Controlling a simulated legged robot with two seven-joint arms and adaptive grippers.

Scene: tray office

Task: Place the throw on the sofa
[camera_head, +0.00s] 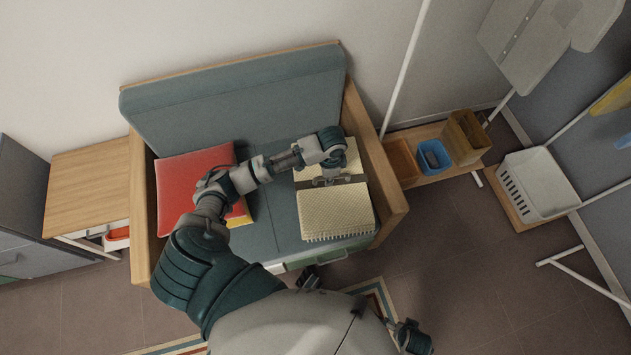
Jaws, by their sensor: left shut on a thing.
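The throw (337,209) is a cream, knitted, folded cloth with a fringe along its front edge. It lies on or just over the right seat of the grey-green sofa (235,95), beside the right wooden armrest. My left gripper (331,180) reaches down from above onto the middle of the throw and is shut on it. The gripper and wrist hide part of the throw. I cannot tell whether the throw's full weight rests on the seat. Small dark parts of mine show near the sofa's front and at the bottom right; my right gripper's fingers are not clear.
A red cushion (176,184) lies on the left seat, partly behind my arm. A wooden side table (90,185) stands left of the sofa. On the right are a low shelf with a blue bin (434,156) and wooden boxes, and a white basket (540,184).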

